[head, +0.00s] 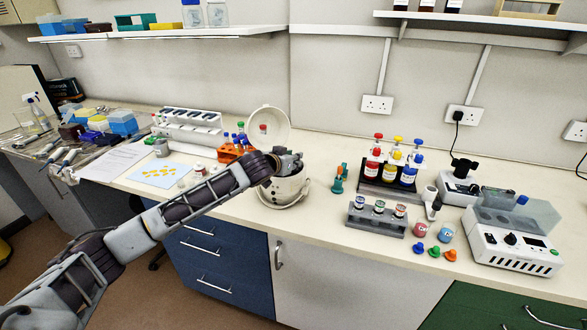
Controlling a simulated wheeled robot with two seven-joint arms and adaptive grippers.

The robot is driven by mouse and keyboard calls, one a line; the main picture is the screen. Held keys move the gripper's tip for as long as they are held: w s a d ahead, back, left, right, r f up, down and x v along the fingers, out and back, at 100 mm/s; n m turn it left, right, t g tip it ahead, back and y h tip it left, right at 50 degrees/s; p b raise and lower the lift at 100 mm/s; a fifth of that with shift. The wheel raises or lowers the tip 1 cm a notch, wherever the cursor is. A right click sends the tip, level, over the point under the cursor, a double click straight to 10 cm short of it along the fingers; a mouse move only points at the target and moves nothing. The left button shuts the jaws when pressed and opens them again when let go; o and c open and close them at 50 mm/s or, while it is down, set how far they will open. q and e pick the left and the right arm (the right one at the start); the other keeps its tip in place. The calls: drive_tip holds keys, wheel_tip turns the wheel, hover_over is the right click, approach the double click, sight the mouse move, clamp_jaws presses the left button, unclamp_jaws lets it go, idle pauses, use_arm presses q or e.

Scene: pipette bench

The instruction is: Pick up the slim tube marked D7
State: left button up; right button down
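No marking D7 can be read on any tube in the head view. Small capped tubes (379,206) stand in a grey rack (374,222) at the centre right; their labels are too small to read. More slim tubes (241,128) with coloured caps stand by an orange rack (229,155) behind my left arm. My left gripper (291,160) is at the mouth of a white bucket (286,191) whose round lid (262,125) stands open. The fingers are small and partly hidden, so I cannot tell whether they hold anything. My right gripper is not in view.
A dark stand (388,190) holds red, yellow and blue bottles. A white machine (513,243) stands at the right. Small coloured caps (434,252) and two small pots (446,233) lie near the front edge. A pale blue mat (144,181) lies at the left.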

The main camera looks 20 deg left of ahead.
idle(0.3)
use_arm(q)
drive_tip(key=c, duration=0.4)
drive_tip(key=shift+r, duration=0.1)
